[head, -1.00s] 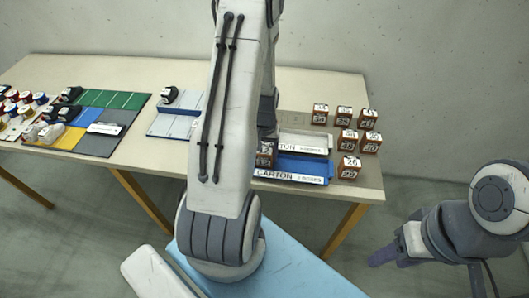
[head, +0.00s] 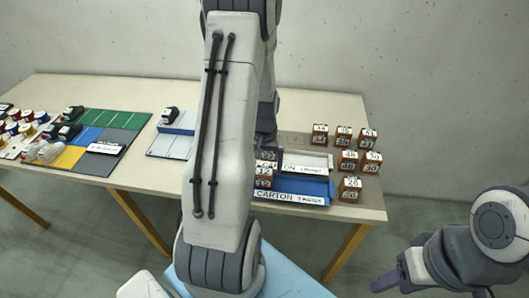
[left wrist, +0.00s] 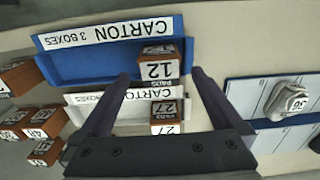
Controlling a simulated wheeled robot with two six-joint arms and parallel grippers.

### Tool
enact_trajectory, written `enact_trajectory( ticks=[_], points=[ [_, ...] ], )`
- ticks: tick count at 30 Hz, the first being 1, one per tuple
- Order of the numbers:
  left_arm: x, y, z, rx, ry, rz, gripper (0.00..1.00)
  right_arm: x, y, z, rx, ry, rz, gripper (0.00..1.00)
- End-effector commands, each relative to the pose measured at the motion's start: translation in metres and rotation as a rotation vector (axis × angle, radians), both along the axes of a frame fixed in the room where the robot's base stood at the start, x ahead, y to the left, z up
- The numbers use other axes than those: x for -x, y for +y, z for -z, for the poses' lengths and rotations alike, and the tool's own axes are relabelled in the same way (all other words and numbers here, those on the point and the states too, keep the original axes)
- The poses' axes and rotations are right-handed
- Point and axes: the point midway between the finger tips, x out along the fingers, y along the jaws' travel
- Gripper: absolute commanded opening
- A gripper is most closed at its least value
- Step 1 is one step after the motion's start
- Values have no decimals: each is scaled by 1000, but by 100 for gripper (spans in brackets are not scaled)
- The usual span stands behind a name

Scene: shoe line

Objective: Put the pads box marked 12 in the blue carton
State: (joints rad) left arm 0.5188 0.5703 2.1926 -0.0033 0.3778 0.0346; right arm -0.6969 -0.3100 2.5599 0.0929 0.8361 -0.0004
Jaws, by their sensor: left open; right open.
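The pads box marked 12 (left wrist: 159,69) is brown with white labels and sits inside the blue carton (left wrist: 90,62), at its right end in the left wrist view. In the head view, box 12 (head: 263,177) is at the left end of the blue carton (head: 300,188), partly beside my arm. My left gripper (left wrist: 159,76) is open, its fingers apart on either side of the box in the picture; they do not hold it. My right gripper (head: 386,283) is open, low at the right, off the table.
A white carton (head: 308,161) stands behind the blue one, holding a box marked 27 (left wrist: 165,116). Several brown boxes (head: 346,160) stand to the right on the table (head: 348,208). A light tray with a shoe (head: 171,116) and a coloured board (head: 115,122) lie left.

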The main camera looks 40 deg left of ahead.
Motion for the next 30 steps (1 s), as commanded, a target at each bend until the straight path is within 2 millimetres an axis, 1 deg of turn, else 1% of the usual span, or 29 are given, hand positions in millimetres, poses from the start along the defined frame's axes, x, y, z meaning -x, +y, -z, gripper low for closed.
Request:
enact_trajectory(
  ticks=[1, 3, 6, 9, 13, 18, 20, 22, 23, 26, 27, 29, 30],
  points=[
    [-2, 1, -12, -4, -7, 0, 100, 0, 0, 3, 0, 0, 0, 50],
    [-1, 1, -27, -3, -5, 0, 100, 0, 0, 4, 0, 0, 0, 50],
    [-1, 1, -45, -3, -4, 0, 100, 0, 0, 5, 0, 0, 0, 50],
    [-1, 0, -59, -2, -3, 0, 100, 0, 0, 6, 0, 0, 0, 50],
    [0, 0, -68, -1, -1, 0, 100, 0, 0, 7, 0, 0, 0, 50],
    [0, -1, -71, 1, 1, 1, 100, 0, 0, 7, 0, 0, 0, 50],
    [-1, -5, -73, 1, -1, 13, 100, 0, 0, 7, 0, 0, 0, 50],
    [-5, -21, -78, 0, -5, 55, 100, 0, 0, 6, 0, 0, 0, 50],
    [-7, -31, -82, 0, -8, 85, 100, 0, 0, 6, 0, 0, 0, 50],
    [-9, -85, -99, 4, -18, 228, 100, 0, 0, 6, 0, 0, 0, 50],
    [-7, -111, -107, 7, -24, 301, 100, 0, 0, 6, 0, 0, 0, 50],
    [3, -151, -119, 12, -31, 418, 100, 0, 0, 7, 0, 0, 0, 50],
    [13, -176, -127, 17, -35, 497, 100, 0, 0, 7, 0, 0, 0, 50]
  ],
)
